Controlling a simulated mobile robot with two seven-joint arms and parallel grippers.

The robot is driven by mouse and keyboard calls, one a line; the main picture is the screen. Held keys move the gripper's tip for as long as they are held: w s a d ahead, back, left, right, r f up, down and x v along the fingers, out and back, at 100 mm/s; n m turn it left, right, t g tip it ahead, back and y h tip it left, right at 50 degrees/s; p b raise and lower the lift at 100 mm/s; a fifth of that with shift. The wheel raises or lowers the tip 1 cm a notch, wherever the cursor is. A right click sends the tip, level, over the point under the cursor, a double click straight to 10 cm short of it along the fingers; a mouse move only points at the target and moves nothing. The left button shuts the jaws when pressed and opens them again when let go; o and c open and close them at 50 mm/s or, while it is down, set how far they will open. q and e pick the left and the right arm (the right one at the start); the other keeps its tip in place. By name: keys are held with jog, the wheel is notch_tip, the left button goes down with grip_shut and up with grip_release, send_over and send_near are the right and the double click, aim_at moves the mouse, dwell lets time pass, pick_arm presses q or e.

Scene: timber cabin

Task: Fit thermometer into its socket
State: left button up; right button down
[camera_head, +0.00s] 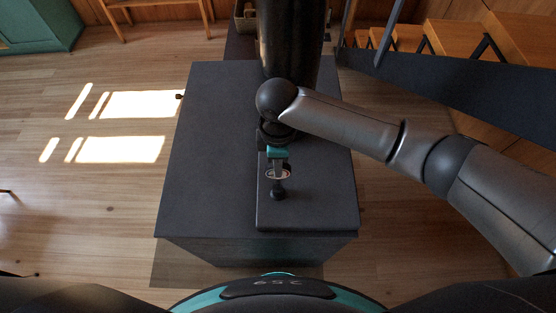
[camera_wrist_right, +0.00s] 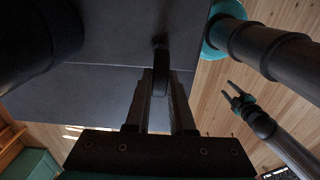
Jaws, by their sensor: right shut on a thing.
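My right gripper (camera_head: 278,179) reaches in from the right and is over the raised dark slab (camera_head: 325,205) on the box top. It is shut on a small dark thing (camera_head: 278,190), which I take to be the thermometer. The thing also shows between the fingers of my right gripper (camera_wrist_right: 162,84) in the right wrist view, as a dark rounded shape (camera_wrist_right: 161,62). A thin pale ring (camera_head: 267,174) shows around the fingers; I cannot tell what it belongs to. I cannot make out the socket. My left gripper (camera_wrist_right: 233,91) is open and empty at the right of the wrist view.
The dark box (camera_head: 205,150) has a thick black pipe (camera_head: 293,45) rising at its back, close to my right wrist. Stairs (camera_head: 465,45) with a dark side beam stand at the right. The left part of the box top is bare. Open wooden floor (camera_head: 90,210) lies at the left.

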jog(key=shift+f+b, duration=0.9)
jog(key=shift+f, duration=1)
jog(key=c, duration=0.7)
grip_release()
jog(key=shift+r, duration=0.1)
notch_tip(320, 180, up, 15)
jog(key=p, duration=0.1)
